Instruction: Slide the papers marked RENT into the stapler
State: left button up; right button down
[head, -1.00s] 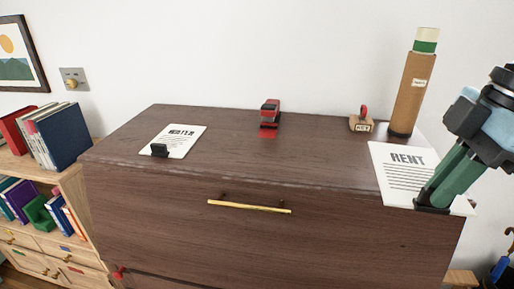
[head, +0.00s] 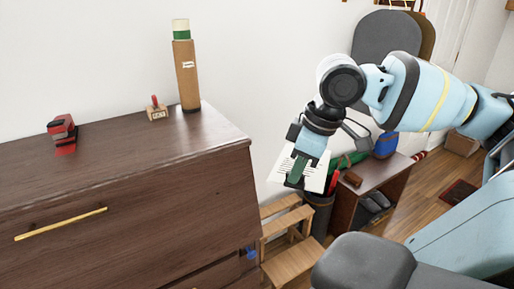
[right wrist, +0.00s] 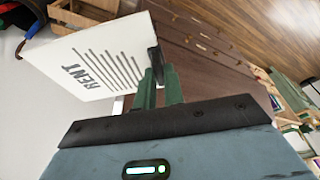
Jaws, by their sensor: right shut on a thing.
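The RENT papers (head: 314,174) are off the dresser, held in the air to the right of it in the head view. My right gripper (head: 295,181) is shut on their edge. In the right wrist view the RENT papers (right wrist: 97,63) stick out to the left of the fingers of my right gripper (right wrist: 158,75), with the printed side and the word RENT showing. The red and black stapler (head: 62,133) stands on the dresser top near the wall, well to the left of the papers. My left gripper is not in view.
On the dresser (head: 150,165) a small wooden stamp (head: 156,110) and a tall brown tube (head: 187,75) stand between stapler and papers. A wooden step stool (head: 288,250) and a shoe bench (head: 375,185) are below right. The dresser's front top is clear.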

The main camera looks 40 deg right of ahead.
aim_at(292, 186)
jog(key=shift+w+f+m, duration=0.15)
jog(key=shift+f+m, duration=0.15)
jog(key=shift+f, duration=0.4)
jog(key=f, duration=0.2)
jog(key=f+m, duration=0.1)
jog(key=shift+w+a, duration=0.15)
jog(key=shift+a, duration=0.15)
jog(key=w+a+f+m, duration=0.1)
jog(key=w+a+f, duration=0.1)
jog(key=a, duration=0.7)
jog(key=w+a+f+m+h, duration=0.1)
jog(key=w+a+f+m, duration=0.1)
jog(key=a, duration=0.6)
notch_tip(292, 186, down, 3)
jog(key=shift+w+a+r, duration=0.15)
jog(key=shift+w+a, duration=0.25)
jog(key=shift+w, duration=0.3)
